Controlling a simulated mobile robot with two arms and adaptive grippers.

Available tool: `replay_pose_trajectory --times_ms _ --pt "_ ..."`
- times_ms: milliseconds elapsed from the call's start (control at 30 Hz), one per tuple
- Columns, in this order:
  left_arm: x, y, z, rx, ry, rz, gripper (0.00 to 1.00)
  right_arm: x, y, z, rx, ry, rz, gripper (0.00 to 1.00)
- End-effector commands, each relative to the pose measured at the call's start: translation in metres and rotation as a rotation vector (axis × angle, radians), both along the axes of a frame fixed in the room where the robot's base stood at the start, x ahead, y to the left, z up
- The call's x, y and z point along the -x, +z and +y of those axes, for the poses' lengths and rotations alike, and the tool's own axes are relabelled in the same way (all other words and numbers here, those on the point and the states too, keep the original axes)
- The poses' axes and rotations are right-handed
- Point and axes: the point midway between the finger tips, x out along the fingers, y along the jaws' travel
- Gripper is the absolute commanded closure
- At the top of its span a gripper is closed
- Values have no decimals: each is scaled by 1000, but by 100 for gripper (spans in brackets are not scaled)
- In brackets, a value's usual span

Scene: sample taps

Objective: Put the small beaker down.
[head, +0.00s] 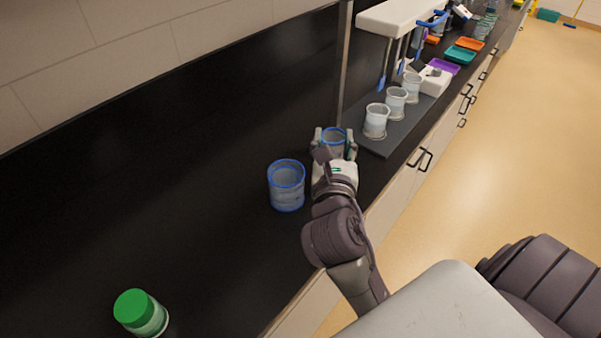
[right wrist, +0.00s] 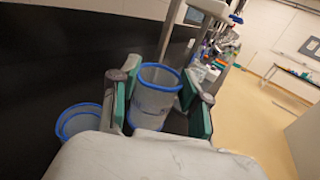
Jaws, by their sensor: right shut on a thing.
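The small beaker (head: 334,147) is clear with a blue rim. My right gripper (head: 335,138) is shut on it, with one finger on each side. In the right wrist view the small beaker (right wrist: 154,100) stands upright between the green-padded fingers of my right gripper (right wrist: 158,95). Its lower part is hidden by the gripper, so I cannot tell whether it touches the counter. A larger blue-rimmed beaker (head: 286,188) stands on the black counter (head: 190,200), just left of the gripper. It also shows at lower left in the right wrist view (right wrist: 77,122). My left gripper is not in view.
A grey board (head: 388,145) with three whitish cups (head: 375,122) lies beyond the gripper, under a white tap unit (head: 400,18). A metal post (head: 343,65) rises behind the small beaker. A green-lidded jar (head: 140,312) stands at lower left. The counter's left part is bare.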

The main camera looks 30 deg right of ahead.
Motion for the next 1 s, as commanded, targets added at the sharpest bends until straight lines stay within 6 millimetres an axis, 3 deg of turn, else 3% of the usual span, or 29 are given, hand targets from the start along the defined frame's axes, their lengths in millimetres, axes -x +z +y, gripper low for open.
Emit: replay_pose_trajectory --times_ms 200,300,500,733,900,1000 --pt "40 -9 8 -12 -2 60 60 -41 -31 28 -3 1 2 72" --pt "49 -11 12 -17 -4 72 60 -59 -45 41 -1 1 2 72" --pt "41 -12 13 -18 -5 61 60 -84 -61 58 0 1 0 72" --pt "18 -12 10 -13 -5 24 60 -88 -83 61 2 0 5 72" --pt "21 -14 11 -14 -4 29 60 -87 -103 61 2 0 4 72" --pt "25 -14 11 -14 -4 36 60 -87 -105 61 1 0 1 72"
